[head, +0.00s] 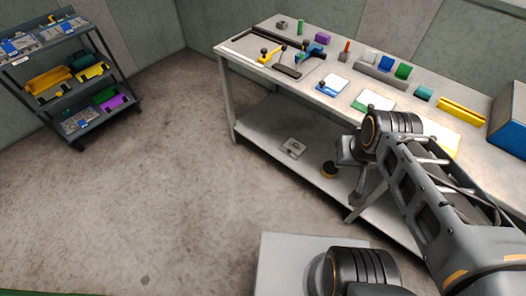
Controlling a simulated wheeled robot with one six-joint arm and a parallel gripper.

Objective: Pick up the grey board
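I cannot tell for sure which piece is the grey board. A small flat light-grey piece (293,147) with a darker mark in its middle lies on the bench's lower shelf. Flat grey pieces with blue parts also lie on the dark rack at the left, one on its bottom shelf (77,123). My gripper (356,188) hangs in front of the bench, to the right of the light-grey piece and apart from it. It is small and partly hidden by my arm, so its opening does not show clearly.
The workbench (232,94) holds several tools, coloured blocks and white cards with coloured edges. A dark round piece with yellow (328,170) is near my gripper. The rack (136,99) is at the left; the floor between is clear.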

